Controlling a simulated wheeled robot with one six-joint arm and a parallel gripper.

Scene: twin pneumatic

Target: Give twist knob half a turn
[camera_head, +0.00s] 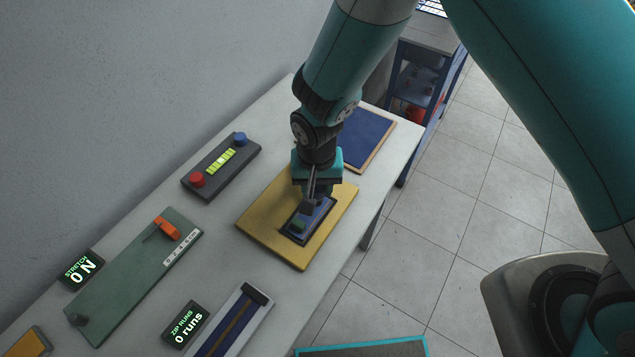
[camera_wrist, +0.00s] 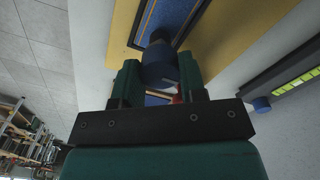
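My gripper (camera_head: 310,198) points down over a yellow board (camera_head: 262,215) with a dark-framed blue inset. In the wrist view my two fingers (camera_wrist: 158,78) stand apart with a dark blue cylinder (camera_wrist: 158,64) filling the gap between them. The cylinder looks in contact with both fingers. It has a darker part at its end toward the board. I take it for the twist knob, but no label shows this. In the head view the gripper hides it. A green piece (camera_head: 297,225) shows in the inset beside the fingers.
A dark box with a red button (camera_head: 197,179), a blue button (camera_head: 239,138) and a yellow-green bar lies behind. A green panel with an orange handle (camera_head: 167,228) and small displays (camera_head: 186,324) stand left. A blue panel (camera_head: 366,137) lies right of my wrist.

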